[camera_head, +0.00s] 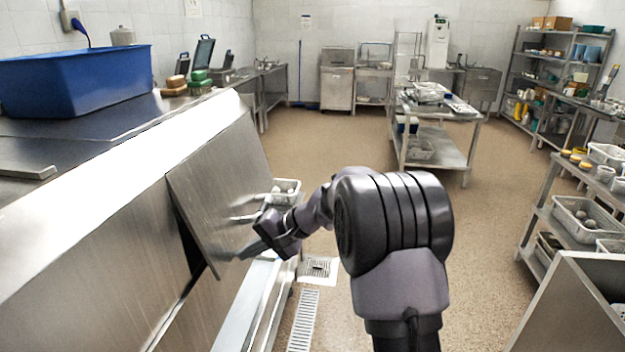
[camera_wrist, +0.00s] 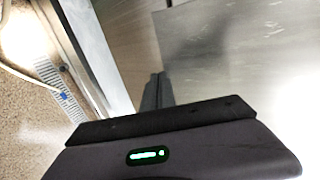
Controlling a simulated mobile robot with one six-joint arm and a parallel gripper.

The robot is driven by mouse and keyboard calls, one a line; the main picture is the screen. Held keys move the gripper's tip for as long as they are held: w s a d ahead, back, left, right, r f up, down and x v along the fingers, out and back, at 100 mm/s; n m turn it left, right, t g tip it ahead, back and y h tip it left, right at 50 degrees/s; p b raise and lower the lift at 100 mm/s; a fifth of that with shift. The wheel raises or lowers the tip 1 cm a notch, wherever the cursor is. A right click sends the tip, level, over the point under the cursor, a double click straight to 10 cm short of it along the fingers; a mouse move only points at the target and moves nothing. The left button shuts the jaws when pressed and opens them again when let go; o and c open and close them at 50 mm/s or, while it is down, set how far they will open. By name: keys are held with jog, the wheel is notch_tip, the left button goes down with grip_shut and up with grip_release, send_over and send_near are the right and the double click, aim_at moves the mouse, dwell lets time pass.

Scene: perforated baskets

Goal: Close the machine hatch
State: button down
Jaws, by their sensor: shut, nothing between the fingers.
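The machine hatch (camera_head: 218,178) is a flat steel panel on the sloped front of a long steel machine (camera_head: 95,250). It stands partly open, tilted out from the machine, with a dark gap along its left and lower edge. My gripper (camera_head: 250,236) is at the outer face of the hatch, near its lower right part. The fingers are shut and empty. In the wrist view the hatch (camera_wrist: 240,60) fills the upper right, and the shut fingertips (camera_wrist: 152,90) point at it. I cannot tell whether they touch it.
A blue bin (camera_head: 75,80) sits on top of the machine. A perforated basket (camera_head: 287,190) is just behind the hatch. A floor drain (camera_head: 303,320) lies below my arm. Shelves with baskets (camera_head: 580,215) stand at the right. The floor in the middle is clear.

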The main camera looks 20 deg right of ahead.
aim_at(232, 253)
jog(key=shift+w+a+f+b, duration=0.35)
jog(key=shift+w+a, duration=0.25)
jog(key=shift+a, duration=0.25)
jog(key=shift+w+a+f+b, duration=0.35)
jog(key=shift+w+a, duration=0.2)
jog(key=shift+a, duration=0.3)
